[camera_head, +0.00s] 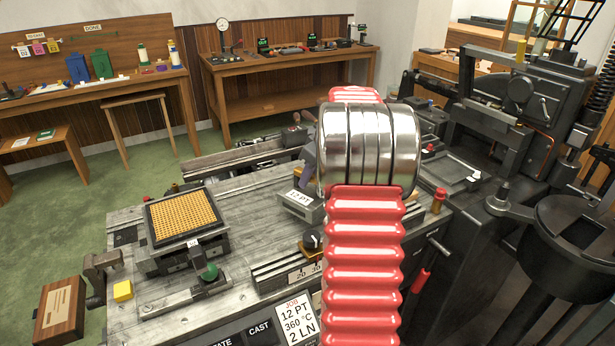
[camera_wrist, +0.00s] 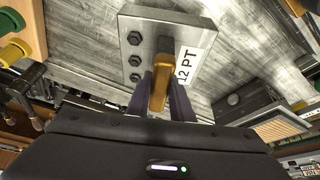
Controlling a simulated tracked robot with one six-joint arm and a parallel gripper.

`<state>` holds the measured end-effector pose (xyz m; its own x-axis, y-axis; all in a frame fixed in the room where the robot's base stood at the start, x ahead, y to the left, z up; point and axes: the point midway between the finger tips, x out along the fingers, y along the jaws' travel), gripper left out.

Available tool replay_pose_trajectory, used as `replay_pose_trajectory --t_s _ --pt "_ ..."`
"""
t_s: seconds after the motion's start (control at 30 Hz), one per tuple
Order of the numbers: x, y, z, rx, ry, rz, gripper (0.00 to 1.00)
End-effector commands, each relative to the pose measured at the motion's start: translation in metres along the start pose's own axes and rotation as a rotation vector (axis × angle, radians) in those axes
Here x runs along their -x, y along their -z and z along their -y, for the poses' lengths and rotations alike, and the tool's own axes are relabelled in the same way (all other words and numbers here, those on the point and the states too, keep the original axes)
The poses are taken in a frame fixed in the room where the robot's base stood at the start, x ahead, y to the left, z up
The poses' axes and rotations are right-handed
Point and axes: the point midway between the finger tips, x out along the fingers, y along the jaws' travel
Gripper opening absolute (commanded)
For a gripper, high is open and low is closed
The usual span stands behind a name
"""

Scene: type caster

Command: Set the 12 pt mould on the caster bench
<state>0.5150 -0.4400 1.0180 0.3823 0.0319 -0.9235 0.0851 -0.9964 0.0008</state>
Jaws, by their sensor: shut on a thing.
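The 12 pt mould (camera_head: 301,205) is a grey metal block with a white "12 PT" label. In the wrist view the mould (camera_wrist: 150,45) shows dark bolts and a brass-coloured tab. My gripper (camera_wrist: 161,88) is shut on that tab, a purple-grey finger on each side. In the head view my gripper (camera_head: 309,160) is partly hidden by my red and chrome arm. The mould is at the grey plank-topped caster bench (camera_head: 255,190), towards its back right; I cannot tell whether it touches the top.
A tray with a yellow grid (camera_head: 183,217) stands on the bench's left part. A yellow cube (camera_head: 123,291) and a green knob (camera_head: 209,272) are near the front. A job card (camera_head: 297,318) reads 12 PT. Black machinery (camera_head: 530,110) stands right.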

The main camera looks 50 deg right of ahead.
Motion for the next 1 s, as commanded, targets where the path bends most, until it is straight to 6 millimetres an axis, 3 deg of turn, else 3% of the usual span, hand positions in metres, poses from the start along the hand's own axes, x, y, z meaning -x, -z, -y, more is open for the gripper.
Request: replay_pose_trajectory --t_s 0.3,0.77,0.8,1.0 --pt "-0.027 -0.011 -0.001 -0.001 -0.002 -0.003 0.00" --pt "-0.031 -0.013 -0.001 -0.001 -0.004 -0.004 0.00" --pt "-0.033 -0.014 0.000 -0.001 0.000 0.001 0.23" --pt "-0.033 -0.014 0.000 -0.001 0.000 0.001 0.37"
